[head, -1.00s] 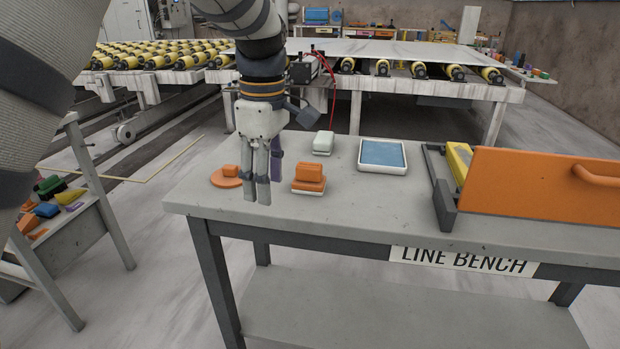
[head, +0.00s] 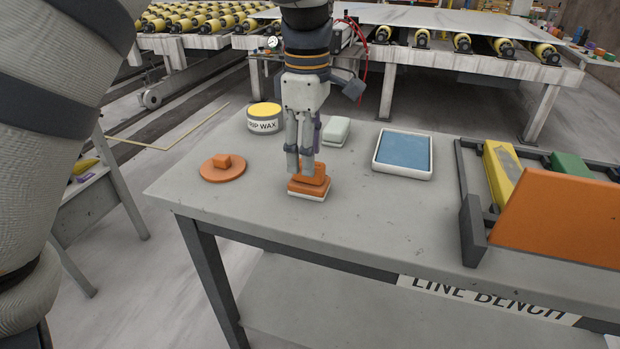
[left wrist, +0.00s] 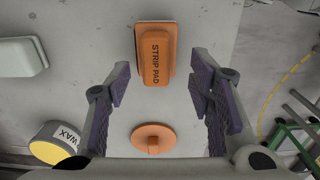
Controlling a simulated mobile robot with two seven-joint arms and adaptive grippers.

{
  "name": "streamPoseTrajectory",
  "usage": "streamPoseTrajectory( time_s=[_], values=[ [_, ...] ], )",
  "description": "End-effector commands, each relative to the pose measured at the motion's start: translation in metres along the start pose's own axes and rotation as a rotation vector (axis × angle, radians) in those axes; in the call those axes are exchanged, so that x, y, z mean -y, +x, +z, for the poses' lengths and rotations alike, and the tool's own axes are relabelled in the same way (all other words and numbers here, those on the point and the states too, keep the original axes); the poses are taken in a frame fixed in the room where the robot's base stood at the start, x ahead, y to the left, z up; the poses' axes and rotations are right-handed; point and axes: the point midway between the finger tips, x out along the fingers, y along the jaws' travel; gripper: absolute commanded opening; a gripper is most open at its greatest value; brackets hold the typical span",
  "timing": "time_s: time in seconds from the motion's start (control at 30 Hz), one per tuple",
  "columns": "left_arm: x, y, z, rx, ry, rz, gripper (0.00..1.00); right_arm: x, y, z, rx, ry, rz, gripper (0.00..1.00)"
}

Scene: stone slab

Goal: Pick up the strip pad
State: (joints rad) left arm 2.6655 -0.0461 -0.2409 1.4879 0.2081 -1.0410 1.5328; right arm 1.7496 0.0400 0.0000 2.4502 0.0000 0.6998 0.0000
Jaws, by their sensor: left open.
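The strip pad (head: 309,190) is an orange block with a stepped top and a pale base, lying on the grey bench. In the left wrist view the strip pad (left wrist: 155,58) shows its label and lies beyond the fingers, roughly centred between them. My left gripper (head: 300,168) points down at the strip pad in the head view, its fingertips overlapping the pad's upper part. In the left wrist view my left gripper (left wrist: 161,90) is open with nothing between its pads. Whether the fingers touch the pad cannot be told. My right gripper is not in view.
An orange disc with a knob (head: 222,168) lies left of the pad. A dark rack (head: 474,230) with coloured blocks is far right. The bench front is clear.

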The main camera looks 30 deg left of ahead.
Motion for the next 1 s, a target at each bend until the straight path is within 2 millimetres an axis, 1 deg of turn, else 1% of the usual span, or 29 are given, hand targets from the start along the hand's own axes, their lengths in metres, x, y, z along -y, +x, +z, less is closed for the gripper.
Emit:
streamPoseTrajectory(
  time_s=[0.03, 0.1, 0.2, 0.43, 0.47, 0.5, 0.57, 0.6, 0.67, 1.0],
  values=[
    [-0.002, 0.013, 0.001, -0.001, 0.0, -0.008, 0.48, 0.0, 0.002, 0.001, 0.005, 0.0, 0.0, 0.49],
    [-0.004, 0.026, 0.001, 0.0, -0.001, -0.008, 0.48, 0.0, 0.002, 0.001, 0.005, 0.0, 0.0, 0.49],
    [-0.003, 0.038, 0.001, 0.0, -0.001, -0.005, 0.48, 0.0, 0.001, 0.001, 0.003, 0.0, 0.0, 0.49],
    [-0.004, 0.04, 0.001, 0.0, -0.001, -0.002, 0.48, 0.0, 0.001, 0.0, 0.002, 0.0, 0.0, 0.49],
    [-0.004, 0.04, 0.001, 0.0, 0.0, -0.002, 0.44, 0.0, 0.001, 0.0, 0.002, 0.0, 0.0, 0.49],
    [-0.004, 0.04, 0.001, 0.0, 0.0, -0.002, 0.35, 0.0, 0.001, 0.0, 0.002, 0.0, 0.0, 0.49],
    [-0.004, 0.04, 0.001, 0.0, 0.0, -0.002, 0.21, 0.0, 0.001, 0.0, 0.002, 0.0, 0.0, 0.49],
    [-0.004, 0.04, 0.001, 0.0, 0.0, -0.002, 0.12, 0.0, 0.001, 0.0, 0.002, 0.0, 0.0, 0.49],
    [-0.004, 0.04, 0.001, 0.0, 0.0, -0.002, 0.0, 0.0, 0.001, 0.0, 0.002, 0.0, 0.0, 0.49],
    [-0.003, 0.038, 0.001, 0.0, 0.0, -0.001, 0.0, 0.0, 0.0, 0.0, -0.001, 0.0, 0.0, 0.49]
  ],
)
